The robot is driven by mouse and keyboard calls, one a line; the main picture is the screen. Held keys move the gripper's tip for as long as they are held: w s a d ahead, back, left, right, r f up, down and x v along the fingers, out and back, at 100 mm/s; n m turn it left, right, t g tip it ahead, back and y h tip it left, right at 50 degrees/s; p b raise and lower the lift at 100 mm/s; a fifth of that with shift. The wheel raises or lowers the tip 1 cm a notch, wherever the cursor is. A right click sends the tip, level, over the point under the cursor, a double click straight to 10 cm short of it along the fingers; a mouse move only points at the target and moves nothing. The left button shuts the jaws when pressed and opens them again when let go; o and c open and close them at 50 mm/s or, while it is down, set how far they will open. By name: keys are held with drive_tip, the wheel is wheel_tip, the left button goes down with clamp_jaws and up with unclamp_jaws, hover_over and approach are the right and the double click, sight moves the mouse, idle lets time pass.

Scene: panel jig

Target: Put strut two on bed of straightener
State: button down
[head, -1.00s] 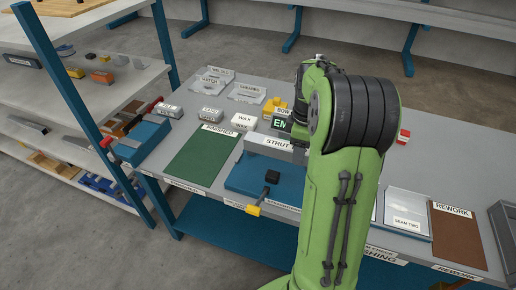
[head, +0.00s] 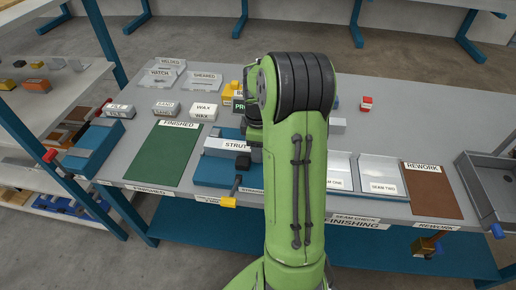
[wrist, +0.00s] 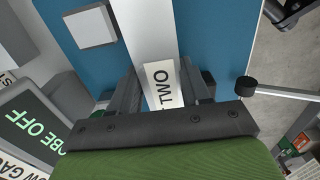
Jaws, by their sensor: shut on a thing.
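Strut two is a pale grey bar; its "STRUT" label side (head: 230,145) shows in the head view, and its upper face (wrist: 148,35) in the wrist view. My gripper (wrist: 162,92) is shut on the strut, one dark finger on each side of the "TWO" label. In the head view my arm hides the gripper's fingers and the strut's right part. The straightener (head: 210,174) is blue, with a black knob and a yellow-ended lever at its front. The strut lies over its blue bed (wrist: 215,50); I cannot tell whether it touches.
A green FINISHED mat (head: 163,155) lies left of the straightener. WAX blocks (head: 203,110) stand behind it. A dark PROBE OFF sign (wrist: 35,125) is close to the gripper. Seam trays (head: 382,177) and a brown REWORK mat (head: 432,190) lie to the right.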

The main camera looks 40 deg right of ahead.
drive_tip(key=c, duration=0.5)
unclamp_jaws()
drive_tip(key=shift+f, duration=0.1)
wheel_tip(320, 180, up, 12)
drive_tip(key=p, duration=0.4)
drive_tip(key=s+a+r+m+t, duration=0.1)
drive_tip(key=a+r, duration=0.4)
drive_tip(key=a, duration=0.1)
drive_tip(key=s+a+m+t, duration=0.1)
drive_tip(key=s+a+m, duration=0.1)
drive_tip(key=s+a, duration=0.3)
drive_tip(key=s+a+r+m+t, duration=0.1)
drive_tip(key=s+a+m+t, duration=0.1)
drive_tip(key=s+a, duration=0.2)
drive_tip(key=s+a+r+m+t, duration=0.1)
drive_tip(key=s+a+m, duration=0.1)
drive_tip(key=s+a, duration=0.3)
drive_tip(key=shift+s+a+m+t, duration=0.15)
drive_tip(key=shift+a, duration=0.65)
drive_tip(key=shift+s+a+m+t, duration=0.15)
drive_tip(key=shift+a, duration=0.6)
